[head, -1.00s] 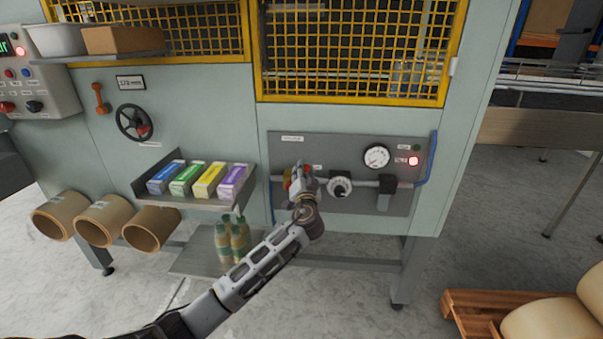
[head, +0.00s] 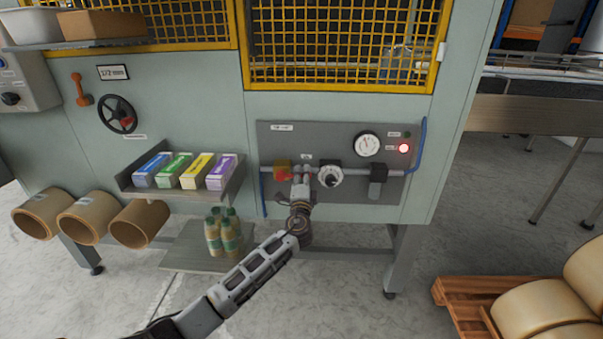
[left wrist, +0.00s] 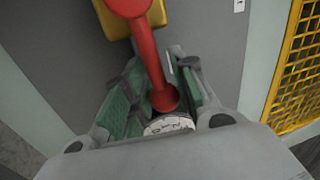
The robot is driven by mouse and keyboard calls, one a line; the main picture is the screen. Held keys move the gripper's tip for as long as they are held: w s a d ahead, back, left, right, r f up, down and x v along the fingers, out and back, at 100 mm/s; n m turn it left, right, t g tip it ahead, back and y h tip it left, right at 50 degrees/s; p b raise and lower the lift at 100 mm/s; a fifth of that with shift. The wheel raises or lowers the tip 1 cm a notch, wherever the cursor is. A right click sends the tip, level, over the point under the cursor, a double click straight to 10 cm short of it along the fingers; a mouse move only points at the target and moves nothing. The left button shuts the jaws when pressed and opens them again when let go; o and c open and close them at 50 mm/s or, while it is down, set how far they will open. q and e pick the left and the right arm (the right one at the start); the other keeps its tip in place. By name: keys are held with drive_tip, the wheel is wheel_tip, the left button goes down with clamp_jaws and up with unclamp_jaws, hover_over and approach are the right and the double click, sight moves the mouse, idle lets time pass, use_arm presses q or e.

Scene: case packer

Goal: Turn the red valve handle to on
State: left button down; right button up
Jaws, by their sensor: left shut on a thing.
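The red valve handle (left wrist: 148,60) shows in the left wrist view as a red lever with a round hub on a yellow valve body (left wrist: 120,22). Its free end lies between the green-padded fingers of my left gripper (left wrist: 157,98), which is shut on it. In the head view the yellow and red valve (head: 283,171) sits at the left of the grey panel (head: 345,205), and my left gripper (head: 301,177) is just right of it, hiding part of the handle. My right gripper is not in view.
Right of the gripper are a round knob (head: 330,175), a gauge (head: 367,145) and a lit red lamp (head: 403,148). A shelf (head: 190,194) with several coloured boxes stands close on the left. Green bottles (head: 222,236) stand below it.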

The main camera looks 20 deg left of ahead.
use_arm(q)
drive_tip(key=shift+f+m, duration=0.45)
drive_tip(key=shift+m, duration=0.15)
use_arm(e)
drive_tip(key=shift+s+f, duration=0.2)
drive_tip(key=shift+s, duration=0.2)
use_arm(q)
drive_tip(key=shift+f, duration=0.1)
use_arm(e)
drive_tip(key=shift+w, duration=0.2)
use_arm(q)
drive_tip(key=c, duration=1.4)
unclamp_jaws()
drive_tip(key=shift+c, duration=0.2)
drive_tip(key=shift+o, duration=1.2)
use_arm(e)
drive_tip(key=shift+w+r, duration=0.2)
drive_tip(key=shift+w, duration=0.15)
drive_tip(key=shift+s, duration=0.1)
